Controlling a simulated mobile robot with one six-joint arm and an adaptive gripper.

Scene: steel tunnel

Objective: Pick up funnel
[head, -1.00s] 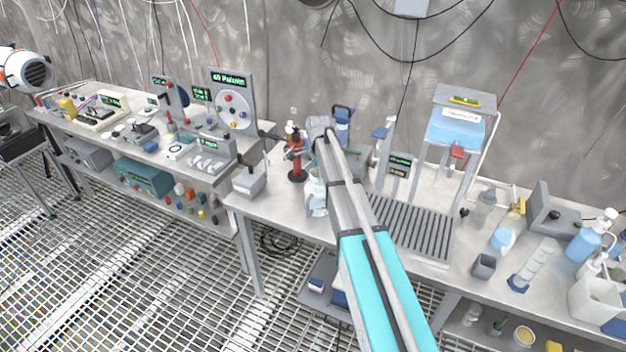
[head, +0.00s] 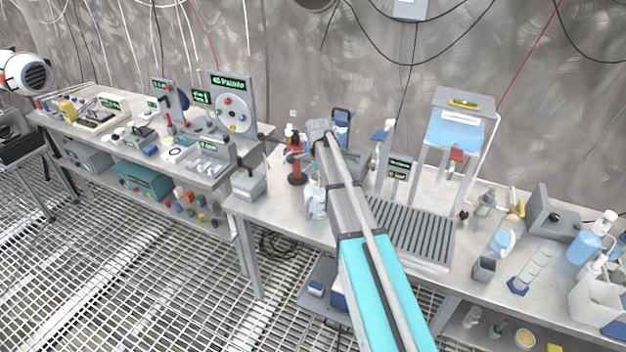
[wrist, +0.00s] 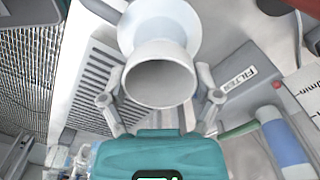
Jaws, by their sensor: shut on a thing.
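A white funnel (wrist: 158,82) fills the upper middle of the wrist view, with a round opening facing the camera, a narrower waist and a wider flared part beyond. My gripper (wrist: 160,97) has one grey finger on each side of the funnel and is shut on it. In the head view my arm reaches over the bench and hides the gripper and the funnel; I cannot make out the funnel there.
A ribbed grey rack (head: 412,228) lies right of my arm, beside a tall stand (head: 455,130). A red-and-black stand (head: 297,165) and a whitish jug (head: 315,203) are close on the left. A plate marked FILTER (wrist: 238,80) is right of the funnel. Bottles crowd the bench's right end.

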